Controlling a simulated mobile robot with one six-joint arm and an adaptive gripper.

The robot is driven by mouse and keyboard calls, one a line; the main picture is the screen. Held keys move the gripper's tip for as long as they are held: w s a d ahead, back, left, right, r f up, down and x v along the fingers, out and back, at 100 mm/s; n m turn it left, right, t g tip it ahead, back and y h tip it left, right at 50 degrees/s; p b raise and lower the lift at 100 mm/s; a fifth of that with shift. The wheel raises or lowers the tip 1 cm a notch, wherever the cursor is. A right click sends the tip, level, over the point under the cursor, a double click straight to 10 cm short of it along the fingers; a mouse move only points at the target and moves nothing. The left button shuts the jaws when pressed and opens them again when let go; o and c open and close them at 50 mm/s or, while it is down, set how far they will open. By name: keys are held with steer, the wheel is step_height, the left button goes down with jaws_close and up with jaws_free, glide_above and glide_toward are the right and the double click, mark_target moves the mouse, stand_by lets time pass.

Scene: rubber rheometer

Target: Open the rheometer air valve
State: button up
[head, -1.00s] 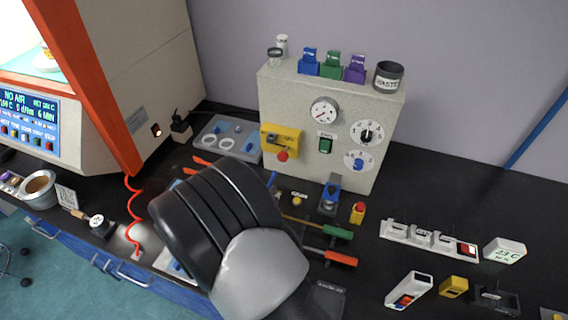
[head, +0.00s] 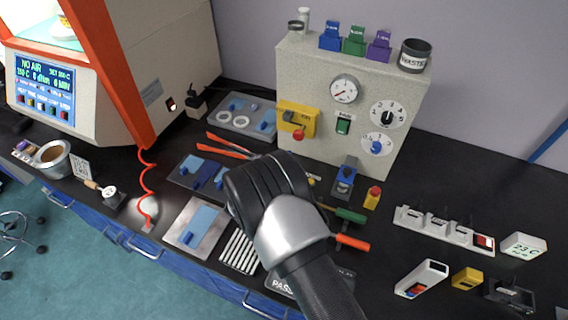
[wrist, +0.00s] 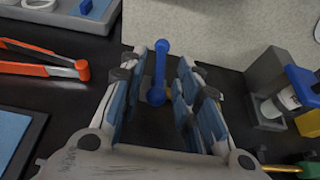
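The air valve seems to be the blue lever (wrist: 160,72) with rounded ends in the wrist view, standing on the black bench near the pale cabinet's foot. My gripper (wrist: 163,60) is open, with one blue-padded finger on each side of the lever. I cannot tell whether either finger touches it. In the head view my dark wrist and hand (head: 262,190) hide the lever. The rheometer (head: 160,60) stands at the left, and its screen (head: 45,82) reads NO AIR.
The pale cabinet (head: 300,75) with dials rises behind my gripper. In the wrist view, orange-handled tongs (wrist: 40,68) lie left of my fingers, and a grey stand with a blue part (wrist: 268,90) is close on the right. A red coiled hose (head: 148,190) hangs at the rheometer.

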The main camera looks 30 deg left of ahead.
steer(key=shift+b+x, duration=0.3)
steer(key=shift+x, duration=1.5)
steer(key=shift+c, duration=0.5)
jaws_close()
